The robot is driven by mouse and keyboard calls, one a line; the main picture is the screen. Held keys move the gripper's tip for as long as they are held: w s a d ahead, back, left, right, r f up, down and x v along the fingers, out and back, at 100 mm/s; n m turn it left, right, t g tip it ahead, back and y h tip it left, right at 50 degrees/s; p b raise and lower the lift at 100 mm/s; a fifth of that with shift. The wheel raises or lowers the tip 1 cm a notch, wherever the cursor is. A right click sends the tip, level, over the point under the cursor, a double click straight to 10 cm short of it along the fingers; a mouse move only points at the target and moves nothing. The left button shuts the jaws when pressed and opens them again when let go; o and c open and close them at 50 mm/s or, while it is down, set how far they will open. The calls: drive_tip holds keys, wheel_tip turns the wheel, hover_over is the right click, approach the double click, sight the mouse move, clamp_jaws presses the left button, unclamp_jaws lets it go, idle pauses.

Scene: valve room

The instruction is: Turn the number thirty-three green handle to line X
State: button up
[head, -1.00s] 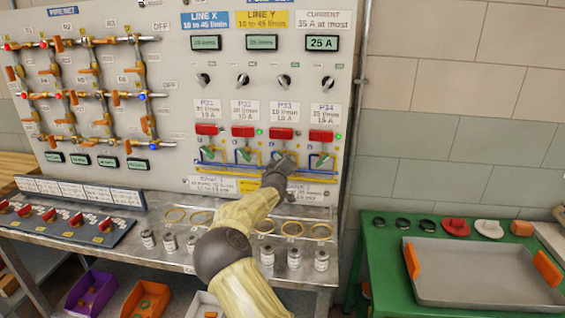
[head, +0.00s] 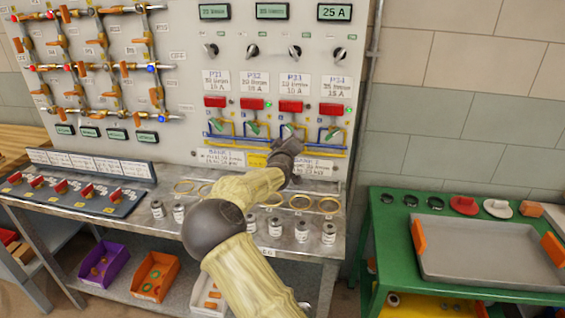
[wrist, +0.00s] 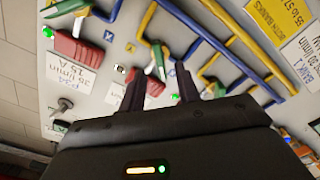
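The P33 plate (head: 295,82) is third of the row on the panel, above a red block (head: 291,106). The P33 green handle (wrist: 158,62) hangs below that block; in the head view my gripper mostly hides it. My gripper (wrist: 160,70) is open, its two dark fingers pointing at the panel, one on each side of the handle, with gaps visible. I cannot tell whether a finger touches it. A blue X tag (wrist: 108,36) and a yellow tag (wrist: 130,47) sit between the P33 and P34 stations.
Blue and yellow pipes (wrist: 200,35) run close to my fingers. The P34 red block (wrist: 75,47) and its green handle (head: 331,132) are beside P33. Small jars (head: 302,231) and rings (head: 300,202) stand on the bench below. A green table (head: 385,240) with a tray is at the right.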

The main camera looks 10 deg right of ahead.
drive_tip(key=b+v, duration=0.1)
drive_tip(key=v, duration=1.2)
